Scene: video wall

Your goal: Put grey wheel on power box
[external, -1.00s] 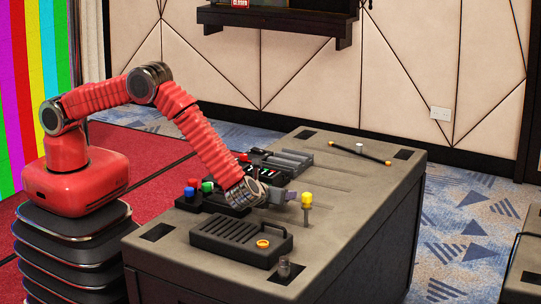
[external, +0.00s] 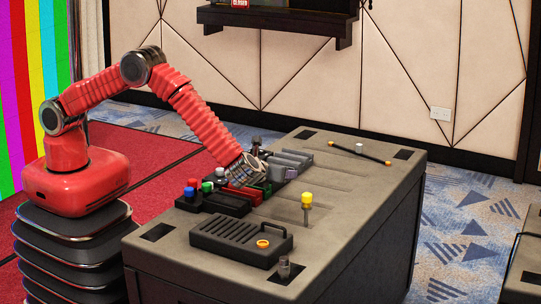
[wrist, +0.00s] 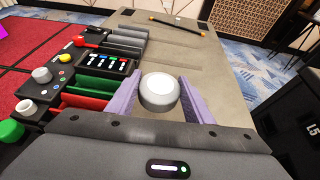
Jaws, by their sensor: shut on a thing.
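The grey wheel (wrist: 160,93), round with a pale top, sits between the two purple-grey fingers of my gripper (wrist: 160,100) in the wrist view. My gripper is shut on it. In the external view my gripper (external: 282,172) is over the table, beside the row of dark devices; the wheel cannot be made out clearly there. I cannot tell for sure which unit is the power box. A dark ribbed box with an orange ring (external: 235,240) stands near the front of the table, in front of my gripper.
A yellow-topped post (external: 307,199) stands right of the ribbed box. Coloured knobs (external: 200,187), red and green holders (wrist: 93,92) and grey cylinders (wrist: 126,42) line the table's left side. A thin rod (external: 359,152) lies toward the back. Bare table (wrist: 200,55) lies beyond the wheel.

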